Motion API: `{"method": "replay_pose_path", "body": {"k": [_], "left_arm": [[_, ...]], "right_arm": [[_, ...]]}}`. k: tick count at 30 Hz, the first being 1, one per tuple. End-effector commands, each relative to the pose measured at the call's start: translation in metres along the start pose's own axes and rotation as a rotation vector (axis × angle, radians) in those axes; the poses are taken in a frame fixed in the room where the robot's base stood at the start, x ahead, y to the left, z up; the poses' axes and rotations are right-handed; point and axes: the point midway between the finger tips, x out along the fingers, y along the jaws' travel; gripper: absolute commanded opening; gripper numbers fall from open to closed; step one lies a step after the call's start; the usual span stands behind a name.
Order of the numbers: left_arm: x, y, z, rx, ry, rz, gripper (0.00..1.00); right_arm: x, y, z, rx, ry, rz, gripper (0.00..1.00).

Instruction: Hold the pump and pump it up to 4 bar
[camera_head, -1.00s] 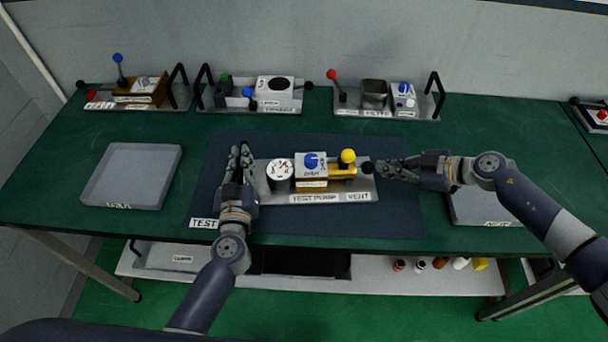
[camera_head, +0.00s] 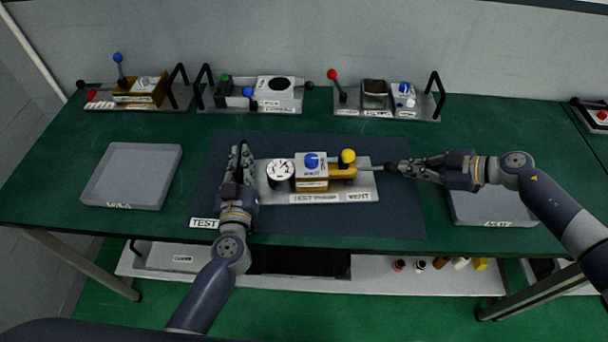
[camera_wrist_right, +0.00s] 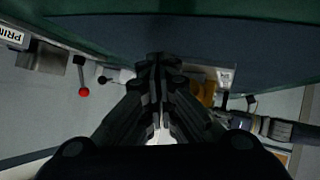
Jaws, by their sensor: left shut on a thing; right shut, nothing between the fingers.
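The test pump (camera_head: 312,183) sits on its grey plate on the dark mat, with a round white gauge (camera_head: 280,173), a blue knob (camera_head: 312,160) and a yellow knob (camera_head: 347,156). The gauge needle is too small to read. My left gripper (camera_head: 241,158) is shut on the pump's black handle (camera_head: 246,152) at the plate's left end, mostly hidden by the fingers. The pump rod (camera_head: 376,168) sticks out to the right and ends in a black knob (camera_head: 390,167). My right gripper (camera_head: 408,168) is shut beside this knob; contact is unclear. Part of the pump shows in the right wrist view (camera_wrist_right: 206,93).
A grey tray (camera_head: 133,190) lies at the left, and another (camera_head: 490,213) lies under my right forearm. Three other units with levers and handles stand along the back edge. A shelf (camera_head: 400,279) below holds small bottles.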

Motion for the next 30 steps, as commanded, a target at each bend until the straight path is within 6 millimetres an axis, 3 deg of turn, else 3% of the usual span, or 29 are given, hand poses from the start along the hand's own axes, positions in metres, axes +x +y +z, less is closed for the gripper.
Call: {"method": "replay_pose_path", "body": {"k": [1, 15, 30], "left_arm": [[-0.002, -0.001, 0.008, 0.000, -0.015, 0.000, 0.00], [-0.002, -0.001, 0.008, 0.000, -0.015, -0.001, 0.00], [-0.002, -0.001, 0.008, 0.000, -0.015, 0.000, 0.00]], "right_arm": [[0.000, 0.000, 0.000, 0.000, 0.000, 0.001, 0.00], [0.010, -0.005, -0.009, -0.002, 0.002, 0.001, 0.00], [0.001, 0.000, -0.001, -0.001, 0.001, 0.002, 0.00]]}}
